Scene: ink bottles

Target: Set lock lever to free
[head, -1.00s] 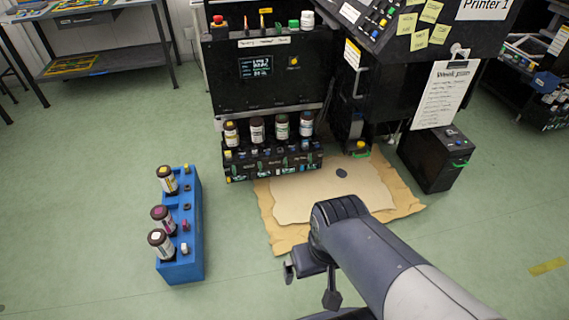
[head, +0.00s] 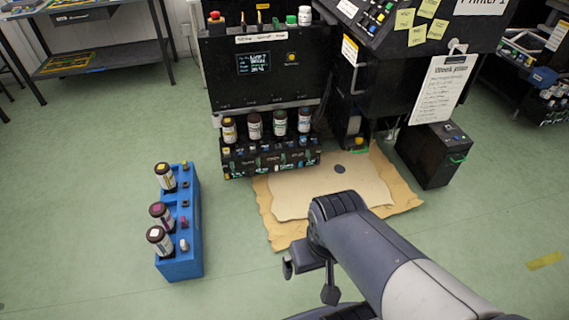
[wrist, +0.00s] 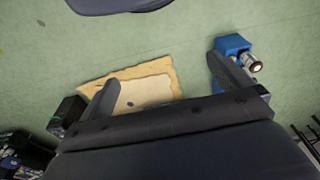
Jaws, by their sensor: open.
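The printer's ink station is a black cabinet (head: 268,75) at the top middle of the head view. Below its panel, several ink bottles (head: 279,122) stand in a black rack (head: 270,160) with small levers or tags along its front. They are too small to tell which is the lock lever or how it is set. My gripper (head: 308,283) hangs over the floor, in front of the cardboard and well away from the rack. In the wrist view my gripper (wrist: 172,88) has its two fingers wide apart with nothing between them.
A blue crate (head: 190,263) with dark bottles stands on the floor at left; it also shows in the wrist view (wrist: 231,44). Brown cardboard (head: 405,195) lies before the printer. A black box (head: 436,155) stands at right. Green floor is free around these.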

